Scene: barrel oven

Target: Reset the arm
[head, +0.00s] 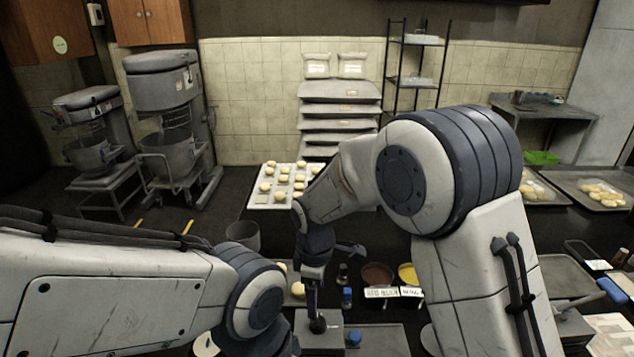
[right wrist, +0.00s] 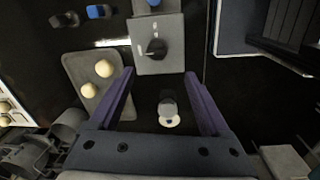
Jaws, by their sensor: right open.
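My right gripper (head: 334,276) hangs from the bent right arm near the middle of the head view, above the worktop.
A tray of pale dough pieces (head: 271,200) stands behind the right wrist. A smaller tray holds dough balls (right wrist: 103,68). A small round object (right wrist: 169,121) sits below the open fingers. Bread trays (head: 605,205) lie far right.

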